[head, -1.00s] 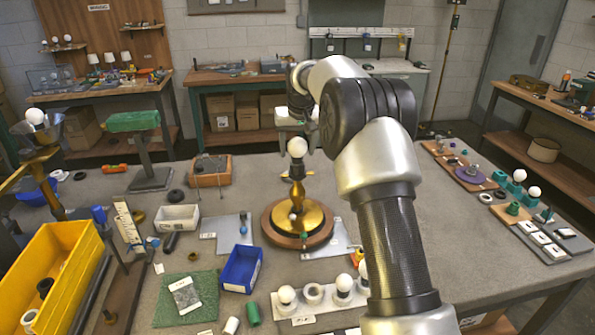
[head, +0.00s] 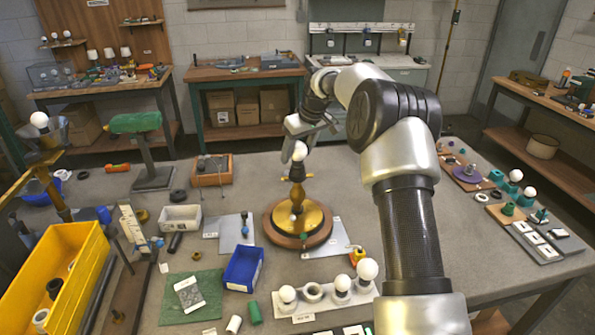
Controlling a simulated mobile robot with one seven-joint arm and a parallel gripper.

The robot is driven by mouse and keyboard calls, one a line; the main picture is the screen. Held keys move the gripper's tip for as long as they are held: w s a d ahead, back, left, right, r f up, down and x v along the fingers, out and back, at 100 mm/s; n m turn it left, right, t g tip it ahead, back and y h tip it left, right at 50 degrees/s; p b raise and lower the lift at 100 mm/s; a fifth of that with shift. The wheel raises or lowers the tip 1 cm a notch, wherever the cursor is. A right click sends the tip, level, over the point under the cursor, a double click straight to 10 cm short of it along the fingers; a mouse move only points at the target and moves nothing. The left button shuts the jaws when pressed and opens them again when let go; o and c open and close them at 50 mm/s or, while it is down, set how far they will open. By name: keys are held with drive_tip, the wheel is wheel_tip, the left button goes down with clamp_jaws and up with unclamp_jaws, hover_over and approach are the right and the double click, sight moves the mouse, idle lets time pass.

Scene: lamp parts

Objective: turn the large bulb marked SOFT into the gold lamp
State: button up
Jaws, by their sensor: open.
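The gold lamp (head: 297,222) stands upright on its round wooden base in the middle of the bench. A white bulb (head: 300,152) sits at the top of its stem, over the dark socket. No marking can be read on it, and I cannot tell how deep it is seated. My gripper (head: 293,152) is open at the bulb's upper left, with a finger close beside it. I cannot tell whether they touch. The far finger is partly hidden.
A white rack (head: 322,299) with several white bulbs stands in front of the lamp. A blue bin (head: 243,270) and a yellow bin (head: 70,270) are at the left. Grey plates lie beside the lamp base. The bench right of my arm has free room.

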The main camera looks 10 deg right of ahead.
drive_tip(key=shift+r+n+y+p, duration=0.1)
drive_tip(key=shift+n+y+p, duration=0.2)
drive_tip(key=shift+n+p, duration=0.25)
drive_tip(key=shift+n, duration=0.25)
drive_tip(key=shift+n+g+p, duration=0.3)
drive_tip(key=shift+n+p, duration=0.1)
drive_tip(key=shift+p, duration=0.25)
drive_tip(key=shift+n+y+p, duration=0.3)
drive_tip(key=shift+n+p, duration=0.25)
drive_tip(key=shift+n, duration=0.05)
drive_tip(key=shift+n+g, duration=0.3)
drive_tip(key=shift+n, duration=0.2)
drive_tip(key=n+g+y, duration=0.1)
drive_tip(key=n, duration=0.2)
drive_tip(key=shift+w, duration=0.1)
drive_tip(key=shift+n, duration=0.4)
